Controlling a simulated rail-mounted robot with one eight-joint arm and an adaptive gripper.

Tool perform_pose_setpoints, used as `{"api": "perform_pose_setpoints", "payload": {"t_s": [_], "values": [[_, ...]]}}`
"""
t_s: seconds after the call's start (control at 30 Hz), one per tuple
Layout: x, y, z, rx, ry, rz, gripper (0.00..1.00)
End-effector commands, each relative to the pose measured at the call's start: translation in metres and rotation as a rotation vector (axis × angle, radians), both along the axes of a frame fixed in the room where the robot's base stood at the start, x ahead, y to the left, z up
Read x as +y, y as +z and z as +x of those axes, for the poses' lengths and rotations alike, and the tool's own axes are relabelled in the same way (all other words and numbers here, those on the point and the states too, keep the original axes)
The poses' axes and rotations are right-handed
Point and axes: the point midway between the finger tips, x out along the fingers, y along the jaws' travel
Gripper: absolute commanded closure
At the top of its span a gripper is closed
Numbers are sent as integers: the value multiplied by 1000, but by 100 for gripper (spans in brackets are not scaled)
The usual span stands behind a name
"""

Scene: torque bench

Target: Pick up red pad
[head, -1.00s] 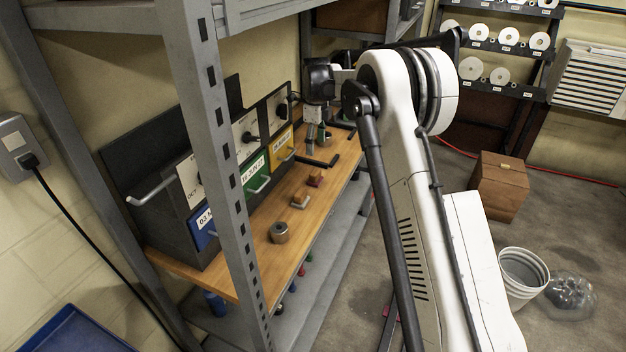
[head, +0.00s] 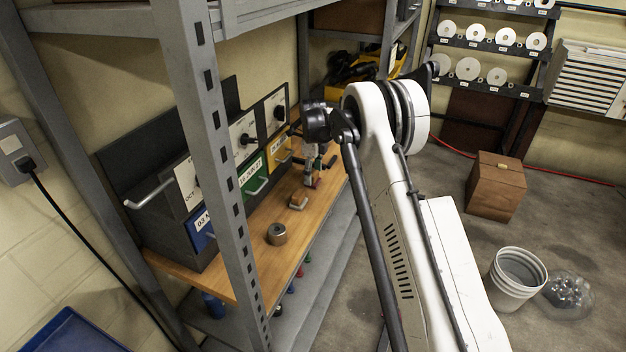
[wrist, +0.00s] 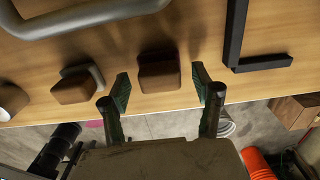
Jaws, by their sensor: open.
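The red pad (wrist: 158,74), a small block that looks dark reddish brown here, lies on the wooden bench (wrist: 190,25) near its front edge in the wrist view. My gripper (wrist: 160,88) is open and empty above the bench, with one finger on each side of the pad in the picture. Whether the fingertips are down at the pad's height I cannot tell. In the head view my gripper (head: 309,178) is over the bench, in front of the drawers, and largely hides the pad.
A block with a grey curved handle (wrist: 75,84) lies left of the pad, with a metal cylinder (head: 277,234) further along. A black L-shaped bar (wrist: 236,45) lies to the right. A drawer handle (wrist: 85,20) juts out behind. The grey rack post (head: 215,150) stands nearer the head camera.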

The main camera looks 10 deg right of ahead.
Motion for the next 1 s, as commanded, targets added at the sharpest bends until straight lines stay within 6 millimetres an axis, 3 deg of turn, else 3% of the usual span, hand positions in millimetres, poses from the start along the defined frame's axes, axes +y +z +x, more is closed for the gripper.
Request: {"api": "perform_pose_setpoints", "payload": {"t_s": [0.27,0.7,1.0], "values": [[0,-8,0,0,0,0,38],[0,-8,0,0,0,0,92],[0,-4,0,0,0,0,92]]}}
